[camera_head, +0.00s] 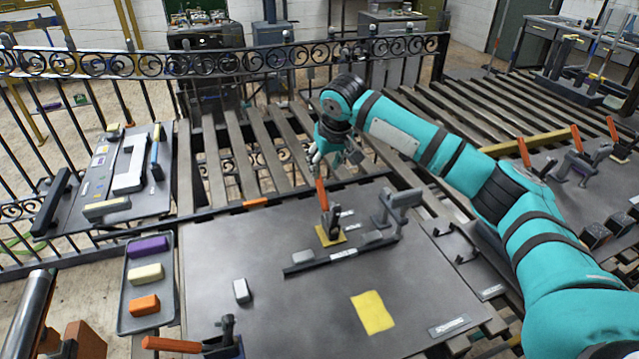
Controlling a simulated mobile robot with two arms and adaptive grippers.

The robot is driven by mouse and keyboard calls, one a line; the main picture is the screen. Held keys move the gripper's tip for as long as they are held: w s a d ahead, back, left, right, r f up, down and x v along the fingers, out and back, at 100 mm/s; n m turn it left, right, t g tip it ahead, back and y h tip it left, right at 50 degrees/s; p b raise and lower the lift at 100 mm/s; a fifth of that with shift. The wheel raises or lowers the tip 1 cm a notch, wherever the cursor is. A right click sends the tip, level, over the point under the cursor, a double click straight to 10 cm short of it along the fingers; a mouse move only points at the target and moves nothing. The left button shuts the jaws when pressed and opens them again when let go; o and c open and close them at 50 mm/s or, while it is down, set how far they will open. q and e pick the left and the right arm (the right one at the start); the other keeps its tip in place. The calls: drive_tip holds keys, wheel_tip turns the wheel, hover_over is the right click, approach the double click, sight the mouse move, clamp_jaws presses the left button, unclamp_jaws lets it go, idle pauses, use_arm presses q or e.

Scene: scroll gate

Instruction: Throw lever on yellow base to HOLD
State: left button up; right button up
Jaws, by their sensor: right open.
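The lever (321,195) has an orange handle and stands nearly upright, tilted slightly left, on a yellow base (331,235) on the dark panel. Small white labels (347,213) lie beside the base, but their wording is too small to read. My right gripper (328,163) comes down from above, with its fingers near the top of the orange handle. It is open, and I cannot tell whether a finger touches the handle. My left gripper is not in view.
A grey bracket (397,204) and a dark rail (342,257) stand close to the yellow base. A second orange-handled lever (190,345) is at the front edge. A tray (137,325) with coloured blocks lies left. The panel's left middle is mostly clear.

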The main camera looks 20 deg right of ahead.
sight(320, 183)
drive_tip(key=p+x, duration=0.1)
drive_tip(key=x, duration=0.9)
drive_tip(key=shift+w+f, duration=0.15)
clamp_jaws()
